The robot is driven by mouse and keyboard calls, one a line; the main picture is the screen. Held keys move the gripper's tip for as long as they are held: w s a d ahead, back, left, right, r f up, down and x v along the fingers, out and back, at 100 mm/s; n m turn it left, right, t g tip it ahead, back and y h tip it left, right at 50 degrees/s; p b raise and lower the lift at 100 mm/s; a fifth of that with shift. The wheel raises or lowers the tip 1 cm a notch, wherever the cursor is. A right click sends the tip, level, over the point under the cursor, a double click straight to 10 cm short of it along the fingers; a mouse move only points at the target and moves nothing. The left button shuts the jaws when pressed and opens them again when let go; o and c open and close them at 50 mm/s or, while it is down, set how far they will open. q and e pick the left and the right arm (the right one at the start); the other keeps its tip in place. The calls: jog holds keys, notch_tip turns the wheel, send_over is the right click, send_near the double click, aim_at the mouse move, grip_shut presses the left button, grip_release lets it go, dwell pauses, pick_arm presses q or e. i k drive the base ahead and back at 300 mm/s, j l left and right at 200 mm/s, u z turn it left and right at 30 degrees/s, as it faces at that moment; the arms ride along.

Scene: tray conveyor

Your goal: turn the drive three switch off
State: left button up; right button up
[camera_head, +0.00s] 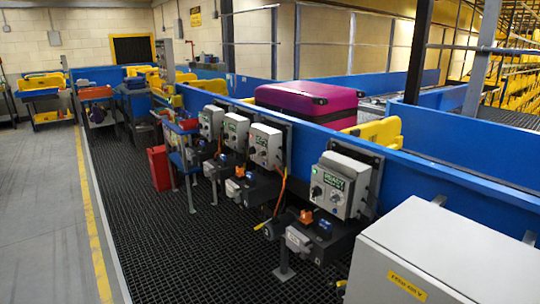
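Several grey control boxes are mounted in a row along the blue conveyor side. The nearest control box (362,181) has a dark green display and black round knobs on its front. Farther along are a second control box (274,133), a third (242,120) and a fourth (217,113), each with small dark knobs and a green panel. The lettering is too small to tell which one is drive three, and the switch positions cannot be read. Neither of my grippers is in view.
A large grey cabinet (440,250) with a yellow label fills the lower right. Motor units and an orange cable (281,196) sit below the boxes. A magenta suitcase (300,100) lies on the conveyor. The dark grating floor (180,260) is clear at the left.

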aim_at(252, 150)
jog(key=z, duration=0.3)
jog(key=i+j+z, duration=0.3)
jog(key=z, duration=0.15)
jog(key=i+j+z, duration=0.25)
jog(key=j+z, duration=0.2)
